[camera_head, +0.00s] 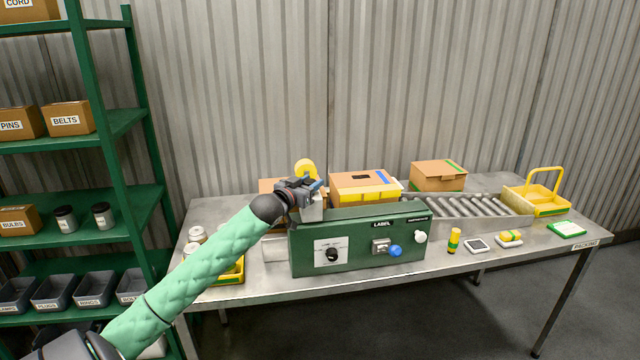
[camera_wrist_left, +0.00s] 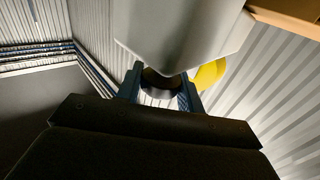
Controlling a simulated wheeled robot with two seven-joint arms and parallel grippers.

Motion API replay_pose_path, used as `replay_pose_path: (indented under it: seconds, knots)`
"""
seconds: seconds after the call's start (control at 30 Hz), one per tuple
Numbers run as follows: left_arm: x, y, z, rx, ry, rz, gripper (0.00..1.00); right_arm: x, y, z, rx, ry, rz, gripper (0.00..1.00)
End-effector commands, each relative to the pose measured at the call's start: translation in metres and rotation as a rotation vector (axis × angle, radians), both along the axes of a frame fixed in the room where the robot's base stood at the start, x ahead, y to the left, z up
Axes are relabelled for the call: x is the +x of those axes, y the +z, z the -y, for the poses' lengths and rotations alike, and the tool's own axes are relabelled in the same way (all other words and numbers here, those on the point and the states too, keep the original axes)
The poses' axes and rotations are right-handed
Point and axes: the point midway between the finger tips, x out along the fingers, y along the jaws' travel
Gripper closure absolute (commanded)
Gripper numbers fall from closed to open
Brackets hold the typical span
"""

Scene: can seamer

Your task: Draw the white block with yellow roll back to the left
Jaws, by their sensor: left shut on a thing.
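The yellow roll (camera_head: 305,168) shows just behind my left gripper (camera_head: 306,187), above the left end of the green machine (camera_head: 360,236). The white block (camera_head: 312,209) shows below the gripper and is partly hidden by it. In the left wrist view the white block (camera_wrist_left: 185,25) fills the top middle, with the yellow roll (camera_wrist_left: 209,73) at its right. My left gripper (camera_wrist_left: 161,90) is shut there on a dark round part next to the block; its exact join to the block is hidden. My right gripper is out of view.
A roller conveyor (camera_head: 470,207) runs right from the machine towards a yellow basket (camera_head: 540,200). Cardboard boxes (camera_head: 438,176) stand behind. Cans (camera_head: 197,234) and a yellow tray (camera_head: 232,272) are at the table's left, partly behind my arm. A green shelf (camera_head: 120,120) stands at left.

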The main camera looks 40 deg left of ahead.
Motion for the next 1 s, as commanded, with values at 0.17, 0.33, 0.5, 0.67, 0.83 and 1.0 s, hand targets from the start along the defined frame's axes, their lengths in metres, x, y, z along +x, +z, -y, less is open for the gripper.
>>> replay_pose_path:
  seconds: [0.17, 0.33, 0.5, 0.67, 0.83, 1.0]
  knots:
    - [-0.005, 0.001, -0.006, 0.001, 0.002, 0.000, 1.00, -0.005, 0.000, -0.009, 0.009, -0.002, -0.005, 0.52]
    - [-0.006, 0.001, -0.007, 0.001, 0.002, 0.000, 1.00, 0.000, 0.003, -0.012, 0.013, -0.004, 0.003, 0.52]
    - [-0.006, 0.000, -0.007, 0.001, 0.003, 0.000, 1.00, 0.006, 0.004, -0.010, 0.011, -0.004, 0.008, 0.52]
    - [-0.006, 0.000, -0.006, 0.001, 0.002, 0.000, 0.42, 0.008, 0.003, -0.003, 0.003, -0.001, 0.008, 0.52]
    - [-0.006, 0.000, -0.006, 0.000, 0.002, 0.000, 0.42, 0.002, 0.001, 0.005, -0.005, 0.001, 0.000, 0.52]
    - [-0.008, -0.001, -0.006, 0.000, 0.001, 0.000, 0.42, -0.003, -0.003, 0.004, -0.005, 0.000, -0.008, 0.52]
